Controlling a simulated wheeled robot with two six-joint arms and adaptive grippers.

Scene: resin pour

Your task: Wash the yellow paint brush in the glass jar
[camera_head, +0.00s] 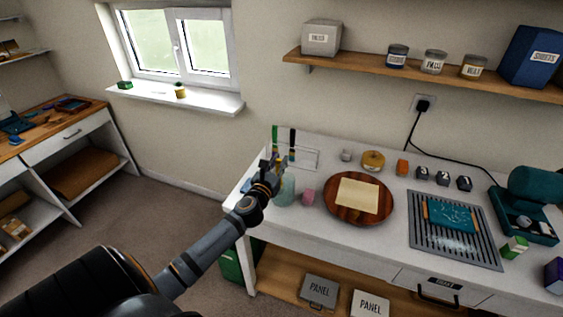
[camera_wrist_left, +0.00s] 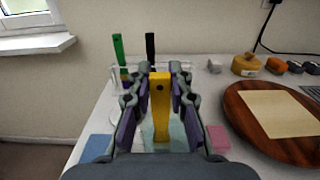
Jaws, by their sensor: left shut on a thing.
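My left gripper (camera_head: 270,174) is shut on the yellow paint brush (camera_wrist_left: 159,110), which stands roughly upright between its fingers in the left wrist view. The glass jar (camera_head: 286,190), pale teal, stands at the left part of the white worktable, right beside and partly behind the gripper. In the left wrist view the jar (camera_wrist_left: 178,137) shows behind and below the brush. The brush's lower end is hidden, so I cannot tell whether it is inside the jar. A green brush (camera_wrist_left: 119,48) and a black brush (camera_wrist_left: 150,48) stand in a rack behind. My right gripper is out of view.
A pink block (camera_head: 308,197) stands just right of the jar. Right of it is a round wooden board (camera_head: 332,207) with a cream sheet (camera_head: 358,196). A blue pad (camera_wrist_left: 96,148) lies left of the gripper. Further right are a slatted tray (camera_head: 480,250) and small containers.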

